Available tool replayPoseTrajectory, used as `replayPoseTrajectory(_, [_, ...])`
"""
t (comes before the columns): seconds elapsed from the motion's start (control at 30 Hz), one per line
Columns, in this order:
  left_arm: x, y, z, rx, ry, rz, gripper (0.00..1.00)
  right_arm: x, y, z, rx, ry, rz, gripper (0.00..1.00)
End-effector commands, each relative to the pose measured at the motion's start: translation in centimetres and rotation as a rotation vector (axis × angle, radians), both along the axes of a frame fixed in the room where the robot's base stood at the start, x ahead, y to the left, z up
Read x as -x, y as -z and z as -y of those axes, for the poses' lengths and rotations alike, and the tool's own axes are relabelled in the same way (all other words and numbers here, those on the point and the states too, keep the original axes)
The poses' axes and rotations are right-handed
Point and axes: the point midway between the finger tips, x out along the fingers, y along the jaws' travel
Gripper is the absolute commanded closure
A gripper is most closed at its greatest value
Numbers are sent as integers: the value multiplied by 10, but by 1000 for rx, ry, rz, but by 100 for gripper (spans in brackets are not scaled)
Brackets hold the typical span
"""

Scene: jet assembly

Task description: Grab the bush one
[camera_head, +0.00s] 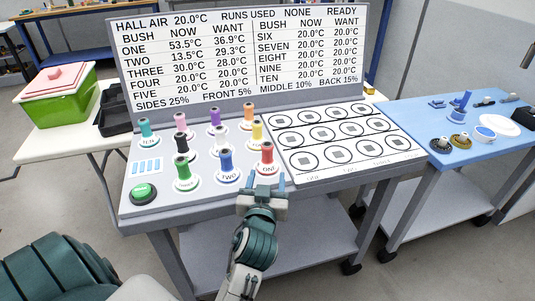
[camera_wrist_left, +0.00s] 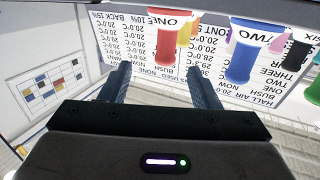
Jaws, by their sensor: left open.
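The red bush one (camera_head: 267,154) stands upright on its white base labelled ONE, at the front right of the bush group on the grey panel. It also shows in the left wrist view (camera_wrist_left: 167,46), upside down there, between the lines of the two fingers. My left gripper (camera_head: 266,181) is open and empty, just in front of bush one, with a finger to each side. The wrist view shows the bush beyond the fingertips (camera_wrist_left: 160,74); I see no contact. My right gripper is not in view.
Blue bush two (camera_head: 225,162) stands close left of bush one, yellow bush (camera_head: 257,132) behind it. A plate with ringed places (camera_head: 345,140) lies right. A sign board (camera_head: 240,60) stands behind, listing bush one at 53.5°C, want 36.9°C. A green button (camera_head: 143,190) is front left.

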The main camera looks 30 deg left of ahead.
Motion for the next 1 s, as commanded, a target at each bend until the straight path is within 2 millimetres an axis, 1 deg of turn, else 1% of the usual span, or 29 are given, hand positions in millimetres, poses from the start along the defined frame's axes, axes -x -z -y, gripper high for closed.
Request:
replayPoseTrajectory(0.03, [4, -10, -2, 2, -11, 21, 44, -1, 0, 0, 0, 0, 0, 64])
replayPoseTrajectory(0.1, [5, -18, -5, 1, -21, 36, 44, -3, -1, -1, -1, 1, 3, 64])
replayPoseTrajectory(0.2, [-3, -22, -11, -2, -23, 43, 44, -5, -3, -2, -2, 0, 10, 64])
replayPoseTrajectory(0.23, [-6, -23, -13, -2, -23, 43, 44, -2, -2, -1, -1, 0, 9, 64])
replayPoseTrajectory(0.3, [-15, -22, -18, -2, -24, 42, 44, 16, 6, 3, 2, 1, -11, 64])
replayPoseTrajectory(0.47, [-34, -21, -28, 0, -23, 42, 44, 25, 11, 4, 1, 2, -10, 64])
replayPoseTrajectory(0.67, [-44, -19, -34, 2, -24, 40, 44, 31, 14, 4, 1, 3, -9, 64])
replayPoseTrajectory(0.9, [-70, -13, -50, 1, -23, 40, 44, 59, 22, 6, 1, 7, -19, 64])
replayPoseTrajectory(1.0, [-79, -13, -55, 0, -22, 39, 44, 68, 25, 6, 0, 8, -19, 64])
